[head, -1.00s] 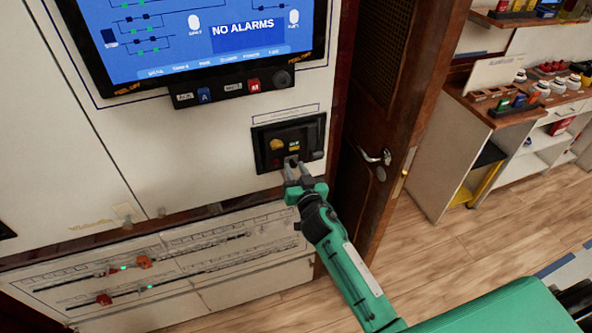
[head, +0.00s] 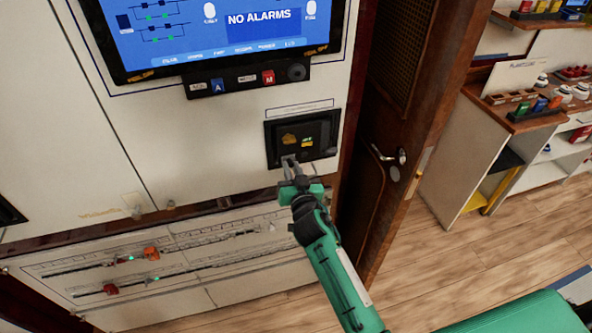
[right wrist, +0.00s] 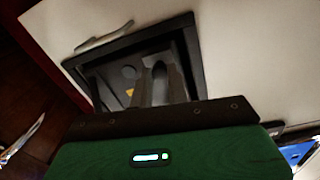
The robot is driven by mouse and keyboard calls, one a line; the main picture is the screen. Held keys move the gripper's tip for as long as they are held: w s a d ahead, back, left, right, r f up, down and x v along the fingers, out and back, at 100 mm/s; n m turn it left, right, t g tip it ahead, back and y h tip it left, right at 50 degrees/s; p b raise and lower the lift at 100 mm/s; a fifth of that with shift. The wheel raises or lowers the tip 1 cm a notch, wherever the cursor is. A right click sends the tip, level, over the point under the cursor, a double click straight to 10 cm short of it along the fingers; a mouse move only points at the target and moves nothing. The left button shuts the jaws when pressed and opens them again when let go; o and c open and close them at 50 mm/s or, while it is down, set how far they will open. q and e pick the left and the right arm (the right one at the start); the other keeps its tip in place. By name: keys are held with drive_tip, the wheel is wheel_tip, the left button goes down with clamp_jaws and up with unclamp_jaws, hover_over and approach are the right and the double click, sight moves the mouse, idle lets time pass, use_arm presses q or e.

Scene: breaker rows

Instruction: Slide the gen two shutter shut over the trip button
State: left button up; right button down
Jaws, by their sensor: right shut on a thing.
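The gen two panel is a black framed recess (head: 324,150) in the cream wall below the screen. It holds a yellow-brown part (head: 289,139) and a small yellow-green label (head: 308,141). My right gripper (head: 290,161) is at the panel's lower left, shut on what looks like the shutter's small grip. In the right wrist view a dark rounded grip (right wrist: 160,74) shows between the fingers. The shutter itself is dark and hard to tell from the recess. The red trip button does not show now; the lower left is behind the gripper or shutter. My left gripper is out of view.
Above is a screen (head: 215,30) reading NO ALARMS, with a button strip (head: 245,82) under it. A brown door (head: 400,110) with a lever handle stands close on the right. Breaker rows (head: 150,265) lie below left.

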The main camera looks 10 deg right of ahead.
drive_tip(key=c, duration=1.3)
unclamp_jaws()
drive_tip(key=shift+a, duration=0.3)
drive_tip(key=shift+s+d, duration=0.1)
drive_tip(key=s+b, duration=0.4)
drive_tip(key=s, duration=0.9)
drive_tip(key=shift+s, duration=0.3)
